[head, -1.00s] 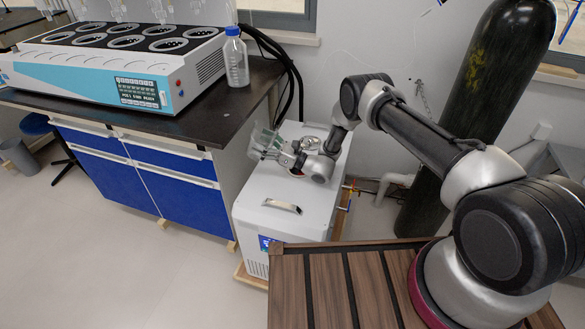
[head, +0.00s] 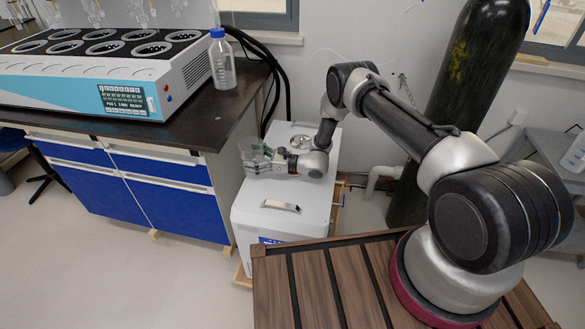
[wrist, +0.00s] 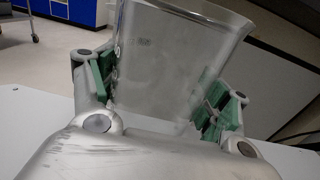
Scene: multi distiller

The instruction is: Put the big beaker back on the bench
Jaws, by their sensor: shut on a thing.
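The big beaker (wrist: 170,65) is clear glass and stands between the green pads of my gripper (wrist: 160,95) in the wrist view. The pads press on its two sides. In the head view my gripper (head: 266,157) holds the beaker (head: 248,151) over the white chest unit, left of its round lid. The beaker is small and see-through there, and its base is hard to make out. The bench (head: 215,125) has a dark top and blue drawers and stands left of the chest unit. The held beaker is lower than the bench top in the picture, to its right.
A white and teal multi-position distiller (head: 130,85) fills most of the bench. A blue-capped bottle (head: 222,65) stands near the bench's right end. Bare bench top shows in front of the bottle. The white chest unit (head: 265,215) and a dark gas cylinder (head: 480,80) stand nearby.

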